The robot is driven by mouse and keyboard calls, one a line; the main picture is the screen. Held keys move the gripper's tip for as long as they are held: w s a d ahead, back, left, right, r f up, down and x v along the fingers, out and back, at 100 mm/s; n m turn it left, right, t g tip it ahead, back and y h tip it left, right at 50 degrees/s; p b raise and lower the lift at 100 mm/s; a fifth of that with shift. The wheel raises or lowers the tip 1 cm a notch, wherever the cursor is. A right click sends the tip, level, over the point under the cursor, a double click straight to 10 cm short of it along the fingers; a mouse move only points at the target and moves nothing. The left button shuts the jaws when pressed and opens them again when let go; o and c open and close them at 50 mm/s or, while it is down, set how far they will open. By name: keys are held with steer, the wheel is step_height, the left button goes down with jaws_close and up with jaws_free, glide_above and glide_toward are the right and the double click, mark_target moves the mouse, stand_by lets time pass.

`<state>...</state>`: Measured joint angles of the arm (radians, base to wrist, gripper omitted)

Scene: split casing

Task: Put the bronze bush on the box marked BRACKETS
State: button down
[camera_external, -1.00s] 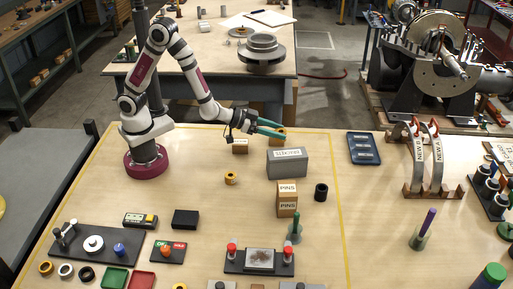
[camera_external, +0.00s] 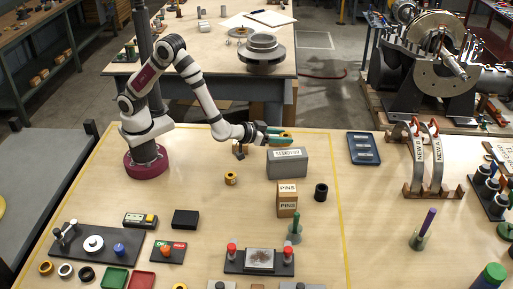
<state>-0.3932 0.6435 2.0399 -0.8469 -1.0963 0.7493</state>
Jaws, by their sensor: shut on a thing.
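My gripper (camera_external: 281,138), with teal fingers, is shut on a small bronze-coloured piece, which looks like the bronze bush (camera_external: 285,134). The fingers hide much of it. It is just behind and above the back edge of a grey box (camera_external: 287,164); I cannot tell whether it touches anything. The grey box has a white label on top whose print is too small to read surely. Another yellow-bronze ring (camera_external: 231,179) lies on the table in front of the brown box.
A blue tray (camera_external: 364,148) lies further right. The table left of the yellow-bronze ring is clear.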

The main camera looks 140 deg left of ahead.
mark_target(284, 154)
steer(key=shift+s+a+f, duration=0.25)
steer(key=shift+a+f, duration=0.6)
steer(key=shift+a, duration=0.25)
steer(key=shift+f, duration=1.85)
steer(key=shift+c, duration=1.4)
jaws_free()
steer(key=shift+f, duration=0.15)
